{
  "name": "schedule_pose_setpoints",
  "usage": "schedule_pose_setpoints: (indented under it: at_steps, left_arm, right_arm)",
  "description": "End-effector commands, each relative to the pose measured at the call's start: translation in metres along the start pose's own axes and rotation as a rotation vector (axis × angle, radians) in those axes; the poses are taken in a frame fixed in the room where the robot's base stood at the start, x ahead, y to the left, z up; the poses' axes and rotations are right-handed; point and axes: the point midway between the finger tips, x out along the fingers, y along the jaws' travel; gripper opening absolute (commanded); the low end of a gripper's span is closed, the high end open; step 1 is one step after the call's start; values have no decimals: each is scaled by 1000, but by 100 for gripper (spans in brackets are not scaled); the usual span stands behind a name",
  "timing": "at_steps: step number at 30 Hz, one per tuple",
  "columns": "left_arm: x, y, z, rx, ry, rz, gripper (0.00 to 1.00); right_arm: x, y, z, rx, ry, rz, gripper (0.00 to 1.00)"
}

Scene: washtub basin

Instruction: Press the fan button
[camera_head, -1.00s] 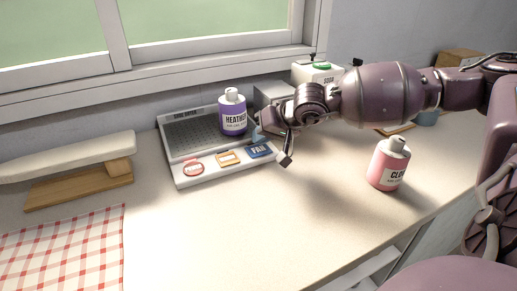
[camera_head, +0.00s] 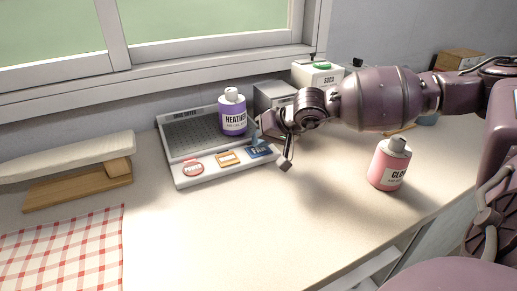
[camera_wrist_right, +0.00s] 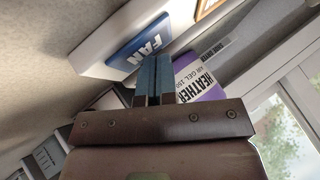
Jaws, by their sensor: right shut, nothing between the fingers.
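In the right wrist view the closed fingers (camera_wrist_right: 152,70) lie beside the button's lettered face. I cannot tell whether they touch it. My left gripper is not in view.
A purple HEATHER bottle (camera_head: 233,115) stands on the panel's grille close to my fingers. A pink bottle (camera_head: 388,165) stands right.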

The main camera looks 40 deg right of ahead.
Motion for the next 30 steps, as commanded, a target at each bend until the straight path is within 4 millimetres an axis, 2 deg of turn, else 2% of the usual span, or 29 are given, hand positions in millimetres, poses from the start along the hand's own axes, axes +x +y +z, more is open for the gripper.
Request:
schedule_pose_setpoints:
  at_steps: [30]
  left_arm:
    - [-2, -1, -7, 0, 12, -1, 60]
  right_arm:
    - [-11, -8, -8, -1, 1, 0, 0]
